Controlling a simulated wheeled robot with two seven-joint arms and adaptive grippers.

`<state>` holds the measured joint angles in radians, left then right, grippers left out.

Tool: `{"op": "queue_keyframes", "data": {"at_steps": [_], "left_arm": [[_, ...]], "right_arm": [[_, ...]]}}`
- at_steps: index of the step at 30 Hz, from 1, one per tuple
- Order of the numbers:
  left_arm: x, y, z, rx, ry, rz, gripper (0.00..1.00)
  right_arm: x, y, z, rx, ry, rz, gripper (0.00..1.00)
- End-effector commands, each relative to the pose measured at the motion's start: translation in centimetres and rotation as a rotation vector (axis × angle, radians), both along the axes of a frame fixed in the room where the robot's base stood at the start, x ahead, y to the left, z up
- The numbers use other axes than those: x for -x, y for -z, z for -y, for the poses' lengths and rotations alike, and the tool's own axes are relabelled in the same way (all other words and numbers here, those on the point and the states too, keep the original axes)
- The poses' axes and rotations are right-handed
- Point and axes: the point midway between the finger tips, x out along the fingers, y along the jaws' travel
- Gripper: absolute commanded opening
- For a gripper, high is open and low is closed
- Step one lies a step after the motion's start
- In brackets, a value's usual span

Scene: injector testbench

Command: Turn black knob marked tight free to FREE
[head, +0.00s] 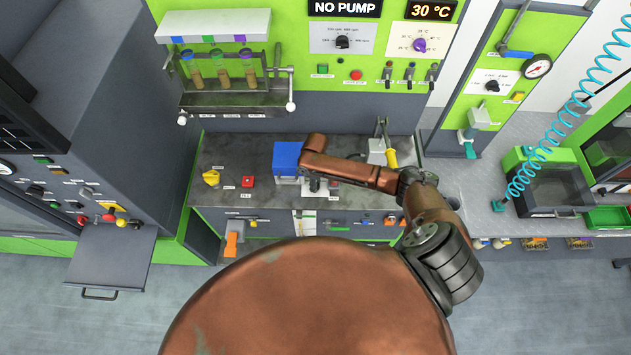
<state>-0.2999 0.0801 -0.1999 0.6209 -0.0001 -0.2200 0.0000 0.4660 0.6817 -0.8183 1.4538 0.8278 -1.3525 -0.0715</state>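My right arm reaches in from the lower right, across the grey bench, and its gripper (314,184) points down beside a blue block. The gripper is small and partly covered by my own wrist, so its fingers are hard to make out. Under it is a white label plate (327,189) on the bench top. A dark shape is at the gripper's tip. I cannot tell whether it is the black tight/free knob or the fingers, and I cannot read the marking or the knob's setting. My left gripper is not in view.
The blue block (287,156) stands close left of my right gripper. A red button (248,181) and a yellow knob (211,177) are farther left. A yellow-handled lever (391,156) stands to the right behind my forearm. A rack of vials (222,78) hangs above.

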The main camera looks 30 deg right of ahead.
Motion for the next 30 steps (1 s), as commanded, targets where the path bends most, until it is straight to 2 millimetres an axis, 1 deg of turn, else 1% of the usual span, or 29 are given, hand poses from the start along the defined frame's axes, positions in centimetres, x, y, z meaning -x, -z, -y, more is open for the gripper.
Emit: {"op": "queue_keyframes", "data": {"at_steps": [6, 15, 22, 30], "left_arm": [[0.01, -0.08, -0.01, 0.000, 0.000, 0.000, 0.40], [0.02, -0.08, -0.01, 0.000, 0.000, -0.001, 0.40], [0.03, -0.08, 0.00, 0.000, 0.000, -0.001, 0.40], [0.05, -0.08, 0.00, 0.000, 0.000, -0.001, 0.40]], "right_arm": [[-0.01, 0.03, -0.08, -0.001, 0.193, 0.000, 0.03], [-0.02, 0.00, -0.08, -0.001, 0.392, 0.000, 0.03], [-0.06, -0.02, -0.01, 0.001, 0.475, 0.001, 0.03], [-0.05, -0.01, -0.03, 0.000, 0.503, 0.000, 0.03]]}}
